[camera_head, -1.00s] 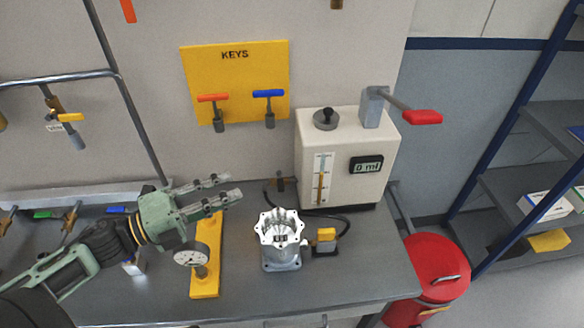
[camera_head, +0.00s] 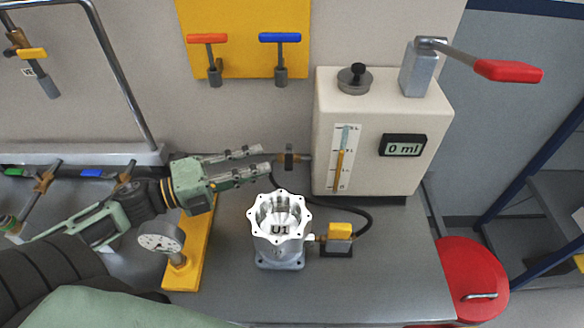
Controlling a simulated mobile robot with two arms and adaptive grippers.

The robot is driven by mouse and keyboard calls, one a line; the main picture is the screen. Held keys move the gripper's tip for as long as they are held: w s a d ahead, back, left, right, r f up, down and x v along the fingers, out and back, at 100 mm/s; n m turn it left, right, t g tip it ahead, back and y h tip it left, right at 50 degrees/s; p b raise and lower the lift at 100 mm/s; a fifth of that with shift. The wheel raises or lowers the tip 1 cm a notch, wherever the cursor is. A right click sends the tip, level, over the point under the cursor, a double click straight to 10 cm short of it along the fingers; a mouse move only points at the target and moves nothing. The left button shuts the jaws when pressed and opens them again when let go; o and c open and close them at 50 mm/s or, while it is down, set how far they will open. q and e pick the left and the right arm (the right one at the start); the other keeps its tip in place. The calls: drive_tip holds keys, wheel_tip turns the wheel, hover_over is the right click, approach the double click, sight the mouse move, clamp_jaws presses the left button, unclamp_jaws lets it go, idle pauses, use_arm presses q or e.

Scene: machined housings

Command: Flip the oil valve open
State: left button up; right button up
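The dispenser (camera_head: 330,130) is a cream box with a sight tube, a black knob and a display reading "0 ml". A red-handled lever (camera_head: 508,71) sticks out to the right from its top. A yellow-capped fitting (camera_head: 340,230) joins the side of the silver housing (camera_head: 279,245), marked "U1". I cannot tell which of these is the oil valve. My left gripper (camera_head: 266,160) is open and empty, its fingers pointing right, just left of the brass valve. My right gripper is out of view.
A dial gauge (camera_head: 160,238) stands on a yellow plate (camera_head: 190,260) below my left gripper. A black hose (camera_head: 360,215) curves behind the housing. Red and blue T-keys hang on the yellow board (camera_head: 245,50). A red bin (camera_head: 470,275) stands right of the bench.

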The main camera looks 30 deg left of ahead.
sight(289, 160)
use_arm(q)
drive_tip(key=shift+f+x, duration=0.2)
drive_tip(key=shift+x, duration=1.15)
drive_tip(key=shift+f+x, duration=0.2)
drive_tip(key=shift+x, duration=1.1)
drive_tip(key=shift+f+x, duration=0.2)
drive_tip(key=shift+x, duration=1.15)
clamp_jaws()
